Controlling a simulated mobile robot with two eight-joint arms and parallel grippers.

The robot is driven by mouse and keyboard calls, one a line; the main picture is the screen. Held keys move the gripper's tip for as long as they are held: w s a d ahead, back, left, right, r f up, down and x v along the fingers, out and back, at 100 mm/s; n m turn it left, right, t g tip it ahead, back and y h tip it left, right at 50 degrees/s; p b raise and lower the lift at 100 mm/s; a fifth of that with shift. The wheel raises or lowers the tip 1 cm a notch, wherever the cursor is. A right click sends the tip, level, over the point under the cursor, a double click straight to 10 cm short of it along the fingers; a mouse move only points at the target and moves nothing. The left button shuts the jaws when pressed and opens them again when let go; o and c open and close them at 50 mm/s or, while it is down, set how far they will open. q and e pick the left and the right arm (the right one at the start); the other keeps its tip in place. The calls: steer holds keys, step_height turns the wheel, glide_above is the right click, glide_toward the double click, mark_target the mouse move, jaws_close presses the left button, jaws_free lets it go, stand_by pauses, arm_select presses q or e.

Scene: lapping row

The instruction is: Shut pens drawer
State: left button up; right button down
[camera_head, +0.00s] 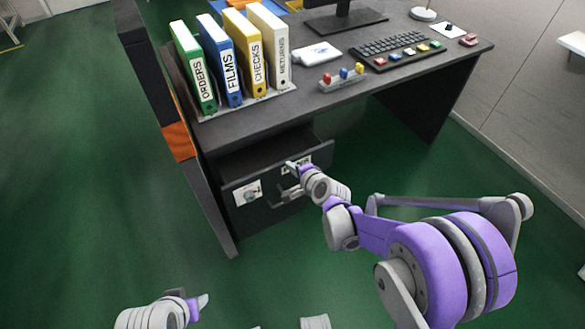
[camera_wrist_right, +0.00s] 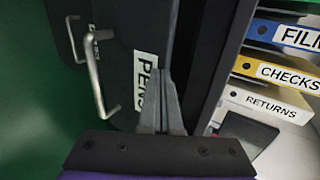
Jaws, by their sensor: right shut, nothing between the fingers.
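The pens drawer (camera_head: 268,178) is a dark drawer under the desk's left end, and its front stands out from the desk. Its PENS label (camera_wrist_right: 147,82) and metal bar handle (camera_wrist_right: 97,75) show in the right wrist view. My right gripper (camera_head: 290,166) is shut and empty at the drawer front, close to the label. In the right wrist view its fingertips (camera_wrist_right: 164,78) lie beside the label near the front's edge; contact cannot be told. My left gripper (camera_head: 203,302) is low at the left, away from the drawer, its jaw gap unclear.
The desk (camera_head: 270,118) carries several binders (camera_head: 230,60), a keyboard (camera_head: 388,43) and a small rack of colored pieces (camera_head: 342,78). A dark side panel (camera_head: 150,75) stands at the desk's left end. The green floor (camera_head: 80,170) is clear at left.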

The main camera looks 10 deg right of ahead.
steer(key=w+a, duration=0.2)
steer(key=w, duration=0.6)
steer(key=shift+a, duration=0.25)
steer(key=shift+s, duration=0.15)
